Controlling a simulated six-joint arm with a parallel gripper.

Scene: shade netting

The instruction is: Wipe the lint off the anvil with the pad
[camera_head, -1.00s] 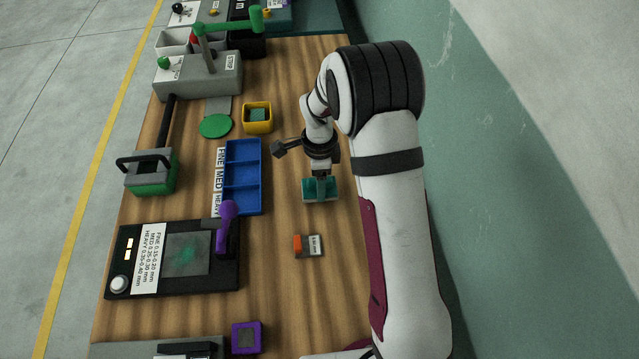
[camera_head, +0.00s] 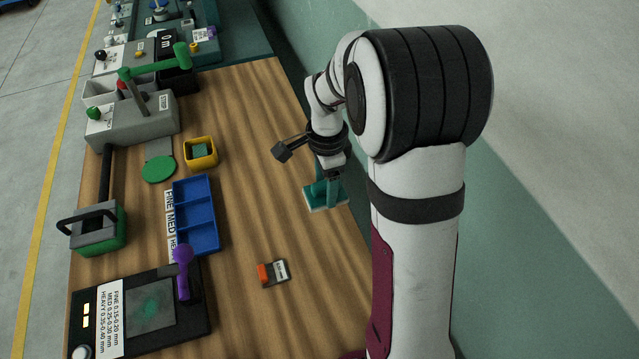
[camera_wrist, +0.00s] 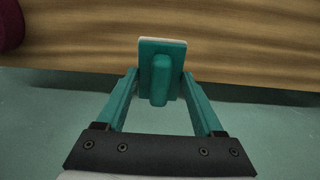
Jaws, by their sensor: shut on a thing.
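The pad (camera_head: 327,204) is a teal block with a pale underside and an upright handle, near the right side of the bench. My gripper (camera_head: 326,181) is shut on its handle. The wrist view shows the pad (camera_wrist: 174,50) and its handle between the teal fingers of my gripper (camera_wrist: 160,88). I cannot tell whether the pad touches the bench. The anvil (camera_head: 160,320) looks to be the grey plate on the black gauge at the lower left. Green lint (camera_head: 148,306) lies as a faint smear on it. The pad is well away from the anvil.
A purple-knobbed lever (camera_head: 183,270) stands at the gauge's right edge. A blue compartment tray (camera_head: 196,216), a yellow box (camera_head: 201,153) and a small orange-and-grey block (camera_head: 273,273) are on the wooden bench. A green wall runs along the right. Bench between tray and pad is clear.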

